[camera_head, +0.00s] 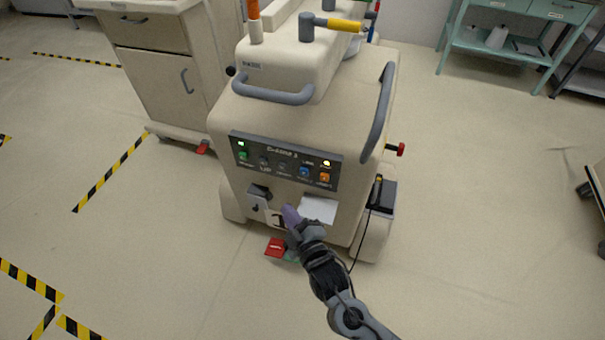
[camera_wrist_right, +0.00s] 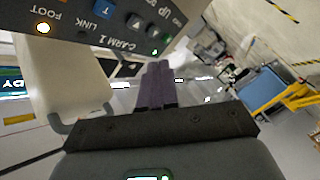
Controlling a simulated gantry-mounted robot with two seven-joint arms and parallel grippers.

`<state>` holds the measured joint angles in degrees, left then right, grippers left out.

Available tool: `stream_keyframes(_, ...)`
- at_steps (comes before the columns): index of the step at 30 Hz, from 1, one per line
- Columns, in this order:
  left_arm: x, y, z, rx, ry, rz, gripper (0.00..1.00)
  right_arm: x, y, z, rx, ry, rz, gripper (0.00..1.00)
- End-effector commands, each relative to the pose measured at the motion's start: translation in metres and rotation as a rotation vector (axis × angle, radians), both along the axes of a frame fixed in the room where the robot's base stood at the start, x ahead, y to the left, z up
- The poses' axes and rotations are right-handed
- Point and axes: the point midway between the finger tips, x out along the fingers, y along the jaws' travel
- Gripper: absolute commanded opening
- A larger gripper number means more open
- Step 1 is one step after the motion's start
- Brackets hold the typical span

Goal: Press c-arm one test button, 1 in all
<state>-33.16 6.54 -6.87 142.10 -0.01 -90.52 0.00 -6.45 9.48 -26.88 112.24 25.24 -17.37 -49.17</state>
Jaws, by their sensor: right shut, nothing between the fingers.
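The cream C-arm cart stands in the middle of the head view, with a dark control panel (camera_head: 285,161) labelled C-ARM 1 on its front. The panel has a green button (camera_head: 243,155), dark buttons, a blue button (camera_head: 304,172) and an orange button (camera_head: 324,177). In the wrist view the panel (camera_wrist_right: 118,30) is at the upper left, and the blue button (camera_wrist_right: 103,9) shows a "T". My right gripper (camera_head: 290,210), with purple fingers, is in front of the cart below the panel. Its fingers (camera_wrist_right: 157,66) are shut and empty, apart from the buttons. My left gripper is not in view.
A white card (camera_head: 319,209) and a latch fitting (camera_head: 259,199) are on the cart front below the panel. A red pedal (camera_head: 275,247) is at the base. A cabinet (camera_head: 160,65) stands behind at left. Floor to the right is clear.

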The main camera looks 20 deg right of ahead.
Motion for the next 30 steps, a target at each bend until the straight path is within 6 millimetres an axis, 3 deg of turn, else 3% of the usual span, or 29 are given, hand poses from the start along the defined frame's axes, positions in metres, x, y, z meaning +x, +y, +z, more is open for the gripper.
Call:
stream_keyframes(8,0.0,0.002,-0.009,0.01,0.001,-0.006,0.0,0.008,-0.008,-0.002,0.0,-0.002,-0.001,0.0)
stream_keyframes(21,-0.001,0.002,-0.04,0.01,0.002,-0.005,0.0,0.045,-0.042,-0.003,-0.002,-0.001,-0.002,0.0)
stream_keyframes(30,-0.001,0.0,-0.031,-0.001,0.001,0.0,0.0,0.062,-0.057,0.001,-0.002,-0.001,-0.001,0.0)
